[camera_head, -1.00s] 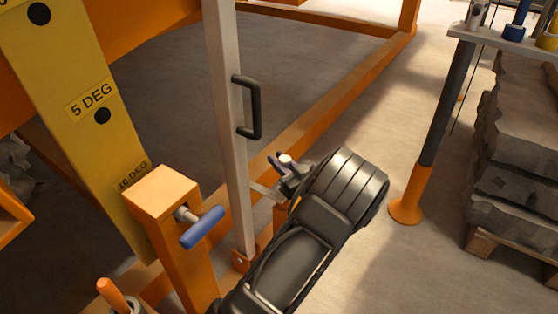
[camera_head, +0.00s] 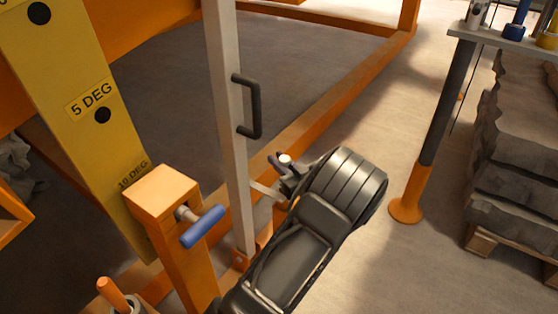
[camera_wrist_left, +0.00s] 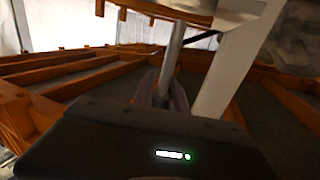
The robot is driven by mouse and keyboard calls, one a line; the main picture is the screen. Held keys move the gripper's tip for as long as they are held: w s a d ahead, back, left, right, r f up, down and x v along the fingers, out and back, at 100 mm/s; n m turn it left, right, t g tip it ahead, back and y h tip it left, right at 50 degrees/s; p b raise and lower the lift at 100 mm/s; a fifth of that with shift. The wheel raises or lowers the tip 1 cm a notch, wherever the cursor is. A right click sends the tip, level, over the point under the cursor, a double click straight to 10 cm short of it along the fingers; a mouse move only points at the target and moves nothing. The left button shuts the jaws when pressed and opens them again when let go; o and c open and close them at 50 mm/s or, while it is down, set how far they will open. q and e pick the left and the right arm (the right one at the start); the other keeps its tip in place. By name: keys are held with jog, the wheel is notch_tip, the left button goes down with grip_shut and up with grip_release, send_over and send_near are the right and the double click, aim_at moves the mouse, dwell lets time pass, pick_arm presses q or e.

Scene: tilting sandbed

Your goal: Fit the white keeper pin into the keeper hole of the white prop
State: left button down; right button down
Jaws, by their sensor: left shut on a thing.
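The white prop (camera_head: 229,130) stands upright with a black handle on its side; its foot is near an orange bracket. It also shows as a pale post in the wrist view (camera_wrist_left: 232,65). My left gripper (camera_head: 284,168) is right of the prop's lower part, shut on the white keeper pin (camera_head: 286,158). In the wrist view the pin (camera_wrist_left: 173,52) rises from between the fingers (camera_wrist_left: 163,88), left of and apart from the post in the picture. A thin pale strip lies between gripper and prop; I cannot tell what it is. I cannot make out the keeper hole. My right gripper is out of view.
An orange post (camera_head: 168,205) with a blue-handled pin (camera_head: 203,226) stands left of the prop, before a yellow angle plate (camera_head: 75,75). A shelf on a dark leg (camera_head: 437,125) and stacked sacks (camera_head: 515,130) are at right. Floor between is clear.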

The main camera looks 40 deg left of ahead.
pick_arm(q)
jog(key=shift+f+b, duration=2.6)
jog(key=shift+f, duration=1.3)
jog(key=c, duration=1.3)
grip_release()
jog(key=shift+o, duration=0.2)
jog(key=shift+s, duration=0.1)
jog(key=shift+f, duration=0.1)
jog(key=p+v, duration=0.2)
jog(key=v, duration=0.6)
jog(key=shift+p, duration=0.3)
jog(key=shift+d, duration=0.1)
